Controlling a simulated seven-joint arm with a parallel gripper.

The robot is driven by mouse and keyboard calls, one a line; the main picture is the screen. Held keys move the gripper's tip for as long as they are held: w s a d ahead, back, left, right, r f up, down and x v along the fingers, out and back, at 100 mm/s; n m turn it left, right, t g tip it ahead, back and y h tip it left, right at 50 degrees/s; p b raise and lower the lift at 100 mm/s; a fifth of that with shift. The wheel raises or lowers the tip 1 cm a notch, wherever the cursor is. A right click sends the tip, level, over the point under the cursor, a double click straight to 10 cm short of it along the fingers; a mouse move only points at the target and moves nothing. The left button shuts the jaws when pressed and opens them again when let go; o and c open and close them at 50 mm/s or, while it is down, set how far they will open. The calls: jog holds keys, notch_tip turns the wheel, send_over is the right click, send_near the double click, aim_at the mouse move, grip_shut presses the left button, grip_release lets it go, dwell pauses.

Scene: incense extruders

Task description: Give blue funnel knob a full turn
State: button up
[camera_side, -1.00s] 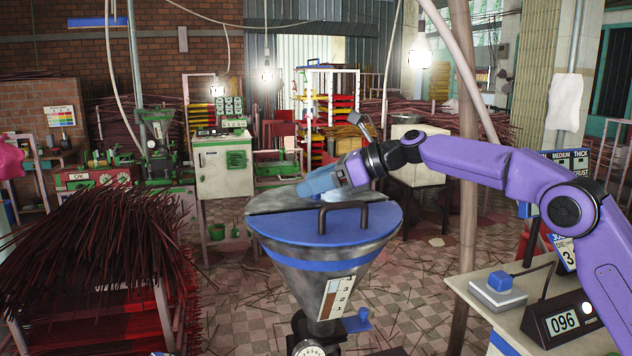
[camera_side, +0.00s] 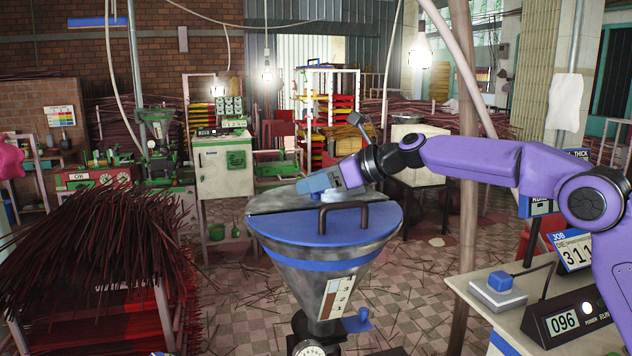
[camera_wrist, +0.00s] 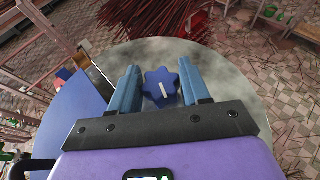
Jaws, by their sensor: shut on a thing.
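The blue funnel knob (camera_wrist: 155,78) is a lobed knob with a white line on top, seen between my fingers in the wrist view. The white line runs nearly up and down in that view. My gripper (camera_wrist: 160,72) has a blue finger on each side of the knob and is shut on it. In the side view my gripper (camera_side: 316,184) is low over the back of the grey funnel (camera_side: 330,272). The funnel has a blue band and a blue half lid (camera_side: 290,229). The knob is mostly hidden by my fingers there.
A dark bar handle (camera_side: 343,207) stands up from the lid close in front of my gripper. A bench with a counter display (camera_side: 563,323) and a blue button box (camera_side: 498,290) is at the right. Incense stick piles (camera_side: 95,235) stand at the left.

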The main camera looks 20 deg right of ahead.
jog(key=shift+m+t+h, duration=1.1)
jog(key=shift+m+h, duration=0.3)
jog(key=shift+m, duration=0.1)
jog(key=shift+m+t+h, duration=0.4)
jog(key=shift+m+h, duration=0.2)
jog(key=o, duration=1)
jog(key=shift+c, duration=0.2)
jog(key=v, duration=1.7)
jog(key=shift+s+d, duration=0.15)
jog(key=shift+d, duration=0.05)
